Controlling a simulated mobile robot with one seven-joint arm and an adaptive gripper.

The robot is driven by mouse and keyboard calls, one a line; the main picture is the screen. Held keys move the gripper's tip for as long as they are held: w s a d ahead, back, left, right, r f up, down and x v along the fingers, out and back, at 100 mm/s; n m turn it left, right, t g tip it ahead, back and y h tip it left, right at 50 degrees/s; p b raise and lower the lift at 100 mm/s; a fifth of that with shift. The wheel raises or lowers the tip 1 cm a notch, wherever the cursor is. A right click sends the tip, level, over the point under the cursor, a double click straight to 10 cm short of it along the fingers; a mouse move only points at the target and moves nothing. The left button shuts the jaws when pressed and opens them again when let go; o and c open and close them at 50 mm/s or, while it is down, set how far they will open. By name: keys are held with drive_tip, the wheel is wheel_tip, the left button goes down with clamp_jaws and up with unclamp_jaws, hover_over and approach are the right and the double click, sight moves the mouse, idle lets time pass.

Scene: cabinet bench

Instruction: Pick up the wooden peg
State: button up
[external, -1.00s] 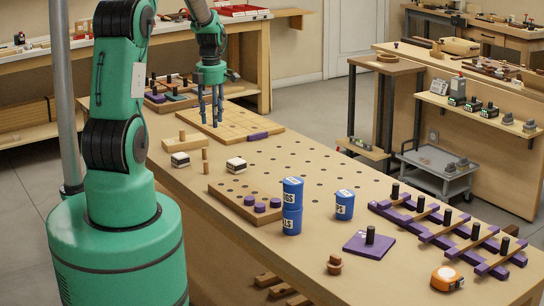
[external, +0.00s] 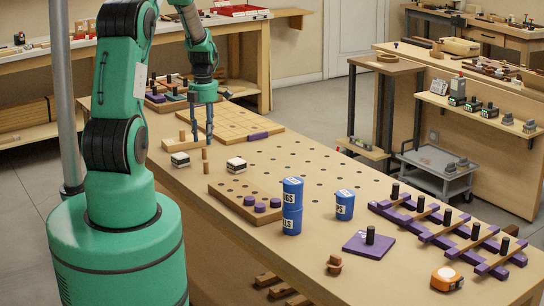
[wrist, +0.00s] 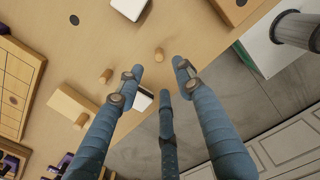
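Two small wooden pegs stand on the bench. In the external view one peg (external: 205,154) is just below my gripper (external: 203,137), and the other peg (external: 205,168) is a little nearer the bench's front edge. In the wrist view they show as one peg (wrist: 159,54) ahead of the fingertips and one peg (wrist: 105,76) to the left. A third short peg (external: 182,135) is at a wooden block (external: 172,146), left of the gripper. My gripper (wrist: 158,80) has its three blue fingers spread, with nothing held between them.
Black-and-white blocks (external: 180,160) (external: 237,165) flank the pegs. A gridded wooden board (external: 232,122) lies behind the gripper. The bench edge and floor (wrist: 240,95) lie close in the wrist view.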

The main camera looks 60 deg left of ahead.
sight(206, 164)
drive_tip(key=shift+f, duration=3)
drive_tip(key=shift+f+b, duration=0.15)
drive_tip(key=shift+b, duration=0.15)
drive_tip(key=shift+a+f+b, duration=0.1)
drive_tip(key=shift+f+b, duration=0.3)
drive_tip(key=shift+f, duration=2.05)
drive_tip(key=c, duration=0.8)
